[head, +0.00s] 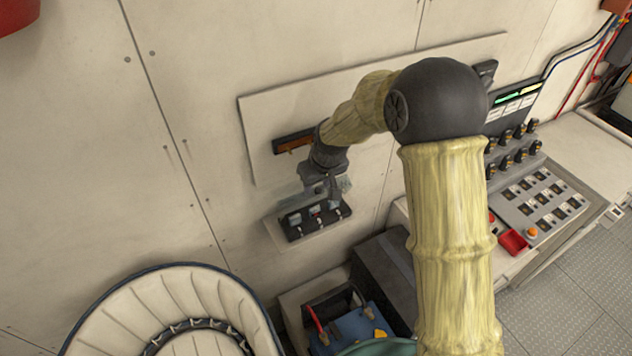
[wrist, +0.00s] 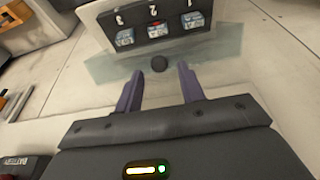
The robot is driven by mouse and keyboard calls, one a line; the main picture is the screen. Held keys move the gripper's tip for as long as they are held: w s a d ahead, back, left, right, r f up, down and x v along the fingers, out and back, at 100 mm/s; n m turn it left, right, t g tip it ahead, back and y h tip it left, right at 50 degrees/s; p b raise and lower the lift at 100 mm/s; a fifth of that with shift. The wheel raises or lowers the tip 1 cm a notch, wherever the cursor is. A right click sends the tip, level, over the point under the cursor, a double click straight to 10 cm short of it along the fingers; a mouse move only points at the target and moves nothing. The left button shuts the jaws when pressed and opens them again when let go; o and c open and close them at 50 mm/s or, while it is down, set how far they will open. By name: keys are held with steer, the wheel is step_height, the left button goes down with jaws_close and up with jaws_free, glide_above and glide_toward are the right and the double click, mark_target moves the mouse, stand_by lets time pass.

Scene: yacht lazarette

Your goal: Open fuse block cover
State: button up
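The fuse block (head: 318,219) is a dark unit on a pale backing plate low on the wall. In the wrist view the fuse block (wrist: 155,22) appears upside down, with numbered fuses in plain sight. Its clear cover (wrist: 105,70) extends from the block's upper edge, off the fuses; in the head view the cover (head: 345,185) is a faint pane above the block. In the head view my gripper (head: 320,190) partly hides the cover.
A wall panel (head: 260,150) with a dark, orange-brown strip is behind my arm. A dark box (head: 385,270) and an open bin with a blue item (head: 360,330) stand below. A console (head: 545,200) is at right, and a round cushioned seat (head: 190,300) at lower left.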

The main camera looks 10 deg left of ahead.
steer(key=shift+s+r, duration=0.1)
steer(key=shift+s, duration=0.05)
steer(key=shift+s+r+b, duration=0.1)
steer(key=shift+r+b, duration=0.4)
steer(key=shift+r, duration=0.1)
steer(key=b+v, duration=0.5)
steer(key=v, duration=1.1)
steer(key=shift+d, duration=0.2)
steer(key=s+d+f+m+b, duration=0.2)
steer(key=s+d+f, duration=0.3)
steer(key=d+f, duration=0.2)
steer(key=s+d+f+m+h+b, duration=0.1)
steer(key=s+d+f+m+b, duration=0.1)
steer(key=s+d+f, duration=0.3)
steer(key=s+d+f+m+h+b, duration=0.1)
steer(key=s+d+f+m+b, duration=0.2)
steer(key=d+f, duration=0.7)
steer(key=shift+s+d+f+m, duration=0.3)
steer(key=shift+s+f, duration=0.45)
steer(key=shift+s, duration=0.25)
